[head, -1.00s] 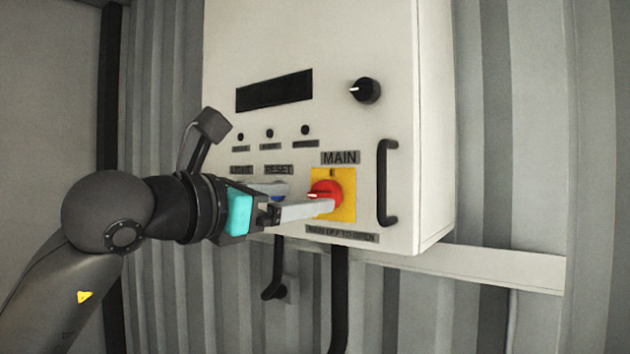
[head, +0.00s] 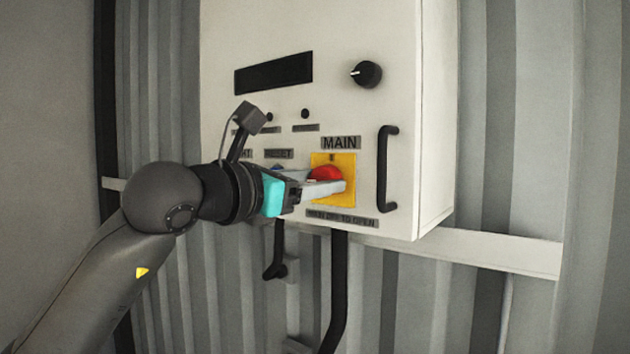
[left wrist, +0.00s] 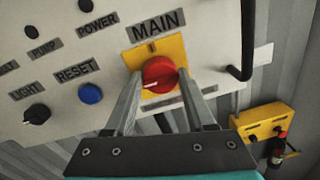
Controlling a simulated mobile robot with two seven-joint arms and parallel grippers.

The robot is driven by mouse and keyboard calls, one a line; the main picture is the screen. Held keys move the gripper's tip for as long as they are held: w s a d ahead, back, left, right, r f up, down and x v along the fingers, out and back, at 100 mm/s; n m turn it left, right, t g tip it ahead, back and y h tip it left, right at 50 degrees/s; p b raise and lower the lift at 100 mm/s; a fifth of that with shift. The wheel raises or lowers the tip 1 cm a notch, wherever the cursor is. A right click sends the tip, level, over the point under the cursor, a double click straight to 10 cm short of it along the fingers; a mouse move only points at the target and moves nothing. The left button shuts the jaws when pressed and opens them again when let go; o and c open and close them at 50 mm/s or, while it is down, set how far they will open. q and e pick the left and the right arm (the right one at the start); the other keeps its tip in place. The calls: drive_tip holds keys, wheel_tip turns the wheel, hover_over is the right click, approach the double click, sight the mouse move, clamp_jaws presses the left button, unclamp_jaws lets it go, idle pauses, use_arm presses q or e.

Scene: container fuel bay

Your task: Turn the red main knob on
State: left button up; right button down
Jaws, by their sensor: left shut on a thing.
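The red main knob (head: 325,173) sits on a yellow plate (head: 347,163) under the MAIN label on the white control box. My left gripper (head: 328,181) reaches it from the left, and its near finger hides the lower part of the knob. In the left wrist view, the two fingers of my left gripper (left wrist: 161,84) stand on either side of the red knob (left wrist: 160,72), shut on it. The knob's white mark points to the left and slightly down in that view. My right gripper is not in view.
A black handle (head: 387,168) is right of the plate, and a black dial (head: 366,74) is above. In the left wrist view, a blue RESET button (left wrist: 90,94) and a black LIGHT knob (left wrist: 37,114) lie left. A yellow box (left wrist: 262,121) is at lower right.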

use_arm(q)
clamp_jaws()
drive_tip(key=m+y+b, duration=0.1)
drive_tip(key=m+b, duration=0.8)
drive_tip(key=m, duration=0.8)
drive_tip(key=shift+s+d, duration=0.1)
idle(0.5)
drive_tip(key=shift+m, duration=0.3)
drive_tip(key=o, duration=0.7)
unclamp_jaws()
drive_tip(key=shift+c, duration=0.2)
